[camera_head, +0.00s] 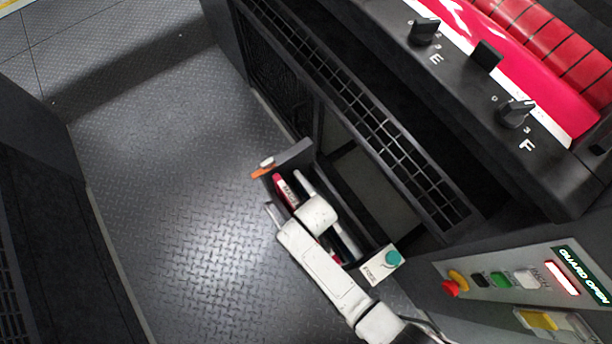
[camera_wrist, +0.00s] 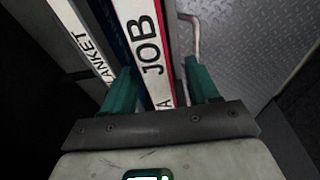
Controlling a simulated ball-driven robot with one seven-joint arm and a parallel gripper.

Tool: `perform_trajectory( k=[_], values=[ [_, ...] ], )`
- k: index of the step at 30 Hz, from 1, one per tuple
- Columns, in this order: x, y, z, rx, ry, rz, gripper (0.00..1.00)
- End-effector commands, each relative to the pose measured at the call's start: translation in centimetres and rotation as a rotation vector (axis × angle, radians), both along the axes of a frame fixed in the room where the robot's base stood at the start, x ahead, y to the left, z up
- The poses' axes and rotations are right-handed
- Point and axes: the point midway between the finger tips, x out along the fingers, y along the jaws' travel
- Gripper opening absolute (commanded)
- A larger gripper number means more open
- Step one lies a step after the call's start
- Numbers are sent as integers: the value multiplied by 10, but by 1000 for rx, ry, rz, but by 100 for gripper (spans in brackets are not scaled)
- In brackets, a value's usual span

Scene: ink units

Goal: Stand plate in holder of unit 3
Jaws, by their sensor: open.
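In the wrist view, a long white-edged bar marked "JOB" (camera_wrist: 151,45), with red along its right side, runs between the green fingers of my gripper (camera_wrist: 162,75). My gripper is open, one finger on either side of the bar; I cannot tell whether they touch it. A second white strip (camera_wrist: 82,42), its lettering ending in "ANKET", lies to the left. In the head view, a narrow dark rack (camera_head: 297,158) holds a red-and-white lettered plate edge (camera_head: 286,190). My white arm covers much of the rack, and the fingers are hidden there.
The press side with black grilles (camera_head: 370,125) rises right of the rack. Knobs E (camera_head: 424,31) and F (camera_head: 515,113) sit above. A button panel (camera_head: 500,282) reads "GUARD OPEN". Patterned floor (camera_head: 170,200) is clear at left.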

Motion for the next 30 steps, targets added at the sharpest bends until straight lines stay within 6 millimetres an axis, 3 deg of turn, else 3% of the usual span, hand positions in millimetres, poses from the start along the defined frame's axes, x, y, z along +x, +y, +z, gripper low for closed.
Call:
perform_trajectory(
  k=[7, 21, 30],
  values=[
    [-2, -2, 14, -1, 1, 0, 60],
    [-15, -10, 92, 1, -1, 0, 60],
    [-18, -12, 106, 0, 0, 0, 60]
  ],
)
